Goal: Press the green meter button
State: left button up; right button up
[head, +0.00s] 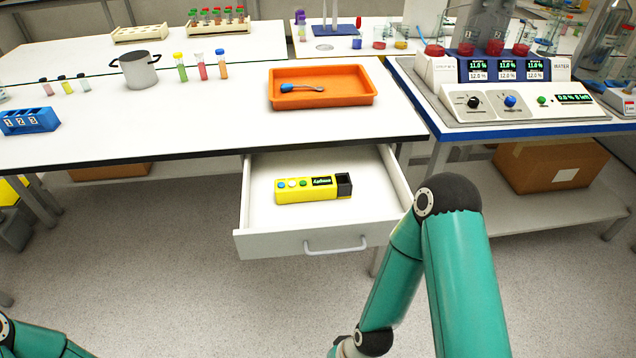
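A yellow handheld meter (318,196) with a small dark display and a black end lies in the open white drawer (270,238). Its top carries a blue button (281,185), a white button (292,184) and a green button (303,183). No gripper is near it. My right arm stands to the right of the drawer, bent at the elbow, and its lower end runs out of the bottom of the picture. Only a bit of my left arm shows at the bottom left corner. Both grippers are out of view.
Above the drawer is the white bench (215,115), with an orange tray (320,97) holding a blue-handled tool. A pot (139,70) and small tubes stand to the left. A juice machine (500,90) at the right also has a green button (541,100). The drawer stands open into clear floor space.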

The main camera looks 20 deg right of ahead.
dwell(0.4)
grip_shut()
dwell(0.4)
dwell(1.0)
